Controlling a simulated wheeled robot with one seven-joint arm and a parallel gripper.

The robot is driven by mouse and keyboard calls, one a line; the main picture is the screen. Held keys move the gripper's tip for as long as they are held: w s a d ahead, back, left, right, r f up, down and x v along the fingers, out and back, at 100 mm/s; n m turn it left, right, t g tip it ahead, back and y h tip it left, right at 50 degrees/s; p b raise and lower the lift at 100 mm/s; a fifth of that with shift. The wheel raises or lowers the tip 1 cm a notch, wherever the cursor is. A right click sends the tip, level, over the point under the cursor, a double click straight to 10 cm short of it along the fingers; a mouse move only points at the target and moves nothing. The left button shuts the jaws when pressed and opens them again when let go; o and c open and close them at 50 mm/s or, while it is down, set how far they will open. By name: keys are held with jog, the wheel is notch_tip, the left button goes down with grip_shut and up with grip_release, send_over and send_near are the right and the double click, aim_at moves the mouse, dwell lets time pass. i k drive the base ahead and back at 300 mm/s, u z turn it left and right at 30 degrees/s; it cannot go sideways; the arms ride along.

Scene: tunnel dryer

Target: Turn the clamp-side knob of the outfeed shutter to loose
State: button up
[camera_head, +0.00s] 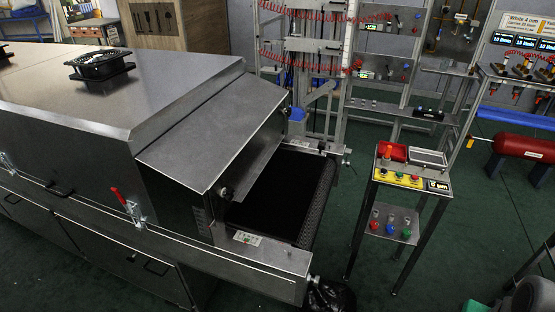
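The tunnel dryer (70,95) fills the left of the head view as a long brushed-metal housing. The outfeed shutter, seen as a sloped metal hood (205,125), hangs over the exit of the black conveyor belt (285,195). A small dark round knob (224,192) sits on the near side of the outfeed, on the same side as a red-handled toggle clamp (127,205). The knob is too small to tell whether it is tight or loose. My gripper is not in view.
A small label panel (247,238) lies on the conveyor's near rail. A metal stand (412,183) with a red box and buttons stands right of the belt. A black bag (330,296) lies below the conveyor end. Green floor (450,255) is open at right.

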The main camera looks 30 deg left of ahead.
aim_at(228, 194)
jog(key=i, duration=1.25)
jog(key=u, duration=4.05)
